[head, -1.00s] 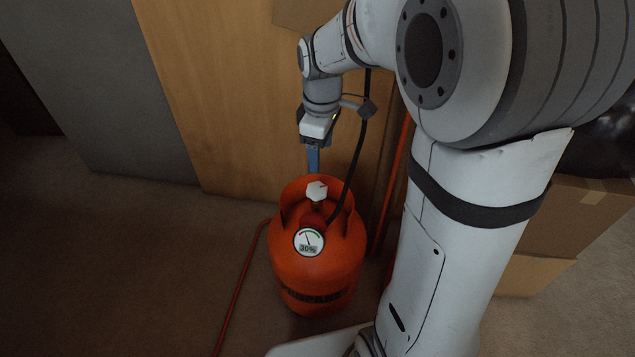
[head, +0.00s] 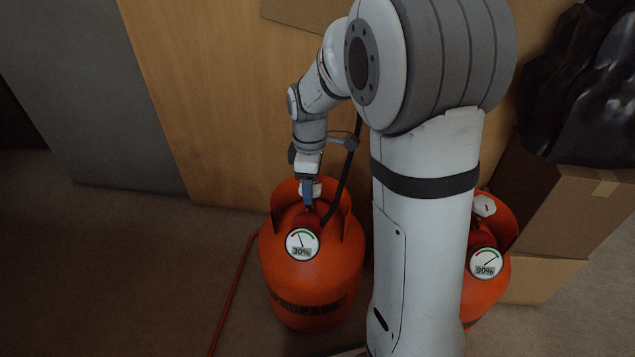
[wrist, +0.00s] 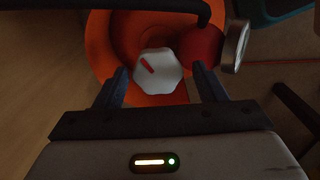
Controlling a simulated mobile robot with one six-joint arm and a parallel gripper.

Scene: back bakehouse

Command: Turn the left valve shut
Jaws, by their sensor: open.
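The left valve is a white lobed knob (head: 316,188) with a red mark, on top of an orange propane cylinder (head: 318,283). In the head view a blue finger of my gripper (head: 308,194) covers part of the knob. The wrist view shows the knob (wrist: 165,82) from above, its red mark slanting toward the upper left. My gripper (wrist: 161,72) is open, with one finger on each side of the knob. A gap shows on both sides; I cannot tell how deep the fingers reach around it.
The cylinder's gauge (head: 302,244) reads 30%. A second orange cylinder (head: 487,290) with a white knob (head: 484,206) and a 90% gauge (head: 485,263) stands at right, partly behind my arm. Cardboard boxes (head: 560,215) stand beyond it. A black hose (head: 345,180) rises beside the left knob.

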